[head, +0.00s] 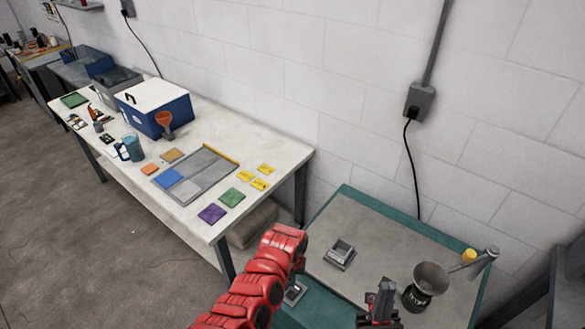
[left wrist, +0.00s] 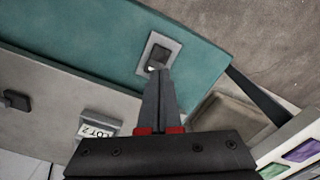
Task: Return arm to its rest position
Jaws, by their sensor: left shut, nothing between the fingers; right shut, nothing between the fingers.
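My red left arm (head: 262,285) reaches over the near left part of the teal-edged table (head: 330,305). My left gripper (head: 296,272) is mostly hidden by the arm in the head view. In the left wrist view its fingers (left wrist: 160,78) are together with nothing between them. Their tips appear over or beside a small grey square fixture (left wrist: 158,54) with a dark centre, on the teal border. I cannot tell whether they touch it. My right gripper (head: 380,303) shows at the bottom, dark with red parts, shut and empty, left of a dark round stand.
A grey square holder (head: 340,253) and a metal bowl on a dark stand (head: 428,284) are on this table. A labelled block (left wrist: 98,127) shows in the wrist view. A white table (head: 215,130) with coloured cards and a blue box (head: 160,108) stands left. A wall is behind.

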